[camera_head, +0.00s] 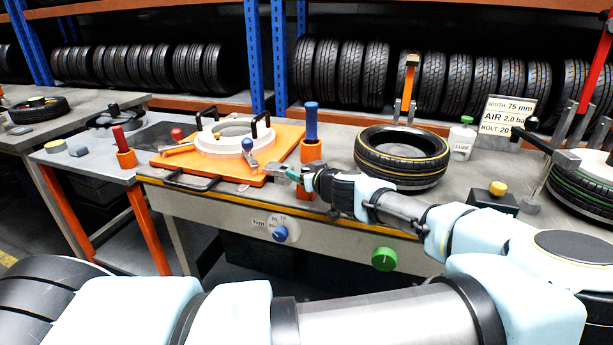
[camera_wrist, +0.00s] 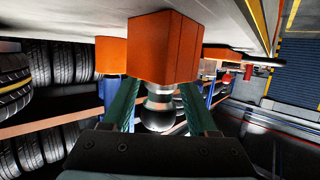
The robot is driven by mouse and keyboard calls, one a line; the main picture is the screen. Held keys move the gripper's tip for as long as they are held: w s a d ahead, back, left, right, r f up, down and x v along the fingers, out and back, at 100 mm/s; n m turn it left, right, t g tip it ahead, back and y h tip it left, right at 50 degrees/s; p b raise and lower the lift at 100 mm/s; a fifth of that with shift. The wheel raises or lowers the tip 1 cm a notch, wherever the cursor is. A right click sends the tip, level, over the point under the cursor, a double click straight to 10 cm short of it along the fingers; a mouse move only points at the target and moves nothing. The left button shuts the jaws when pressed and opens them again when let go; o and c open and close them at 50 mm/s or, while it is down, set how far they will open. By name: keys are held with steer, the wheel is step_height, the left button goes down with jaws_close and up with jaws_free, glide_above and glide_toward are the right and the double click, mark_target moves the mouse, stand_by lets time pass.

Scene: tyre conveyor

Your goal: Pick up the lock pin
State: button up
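A grey metal pin with a ball-shaped head (camera_wrist: 160,110), which looks like the lock pin, stands in an orange block (camera_wrist: 160,45) in the wrist view. That view is upside down, with the bench at the top. My gripper (camera_wrist: 160,95) has its teal fingers on either side of the ball head. The fingers look open, with small gaps beside the pin. In the head view my gripper (camera_head: 284,173) is at the bench's front edge, right of the orange plate (camera_head: 275,150). An orange block (camera_head: 304,191) shows there, but the pin is hidden by the gripper.
A blue-handled tool (camera_head: 311,122) stands in an orange holder (camera_head: 311,153) close behind my gripper. A white ring (camera_head: 207,143) lies on the plate. A tyre (camera_head: 400,160), a lube bottle (camera_head: 462,139) and a sign (camera_head: 507,115) stand to the right.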

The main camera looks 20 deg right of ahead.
jaws_close()
steer(key=shift+r, duration=0.1)
stand_by(0.5)
